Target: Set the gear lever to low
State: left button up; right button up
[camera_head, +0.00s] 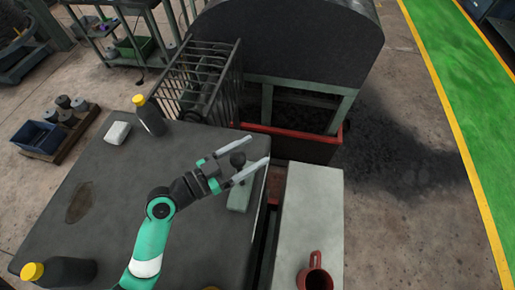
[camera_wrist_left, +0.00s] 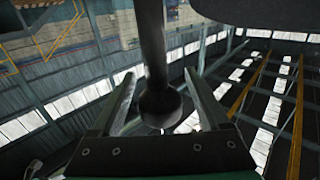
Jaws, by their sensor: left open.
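The gear lever shows as a dark round knob (camera_head: 237,159) above a grey-green box (camera_head: 239,196) at the right edge of the dark table. My left gripper (camera_head: 259,150) is open, with its two pale fingers pointing right and the knob between them. In the left wrist view the lever's dark rod and ball knob (camera_wrist_left: 160,105) stand between the spread fingers of the gripper (camera_wrist_left: 159,74). A gap shows on both sides of the knob. The lever's foot and any position marks cannot be made out. My right gripper is not in view.
A yellow-capped bottle (camera_head: 150,117) and a white block (camera_head: 117,133) stand on the dark table (camera_head: 110,215). A second yellow-capped bottle (camera_head: 62,272) is at front left. A barred cage (camera_head: 200,80) rises behind.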

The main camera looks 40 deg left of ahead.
pick_arm(q)
jog(key=shift+s, duration=0.1)
grip_shut()
dwell(1.2)
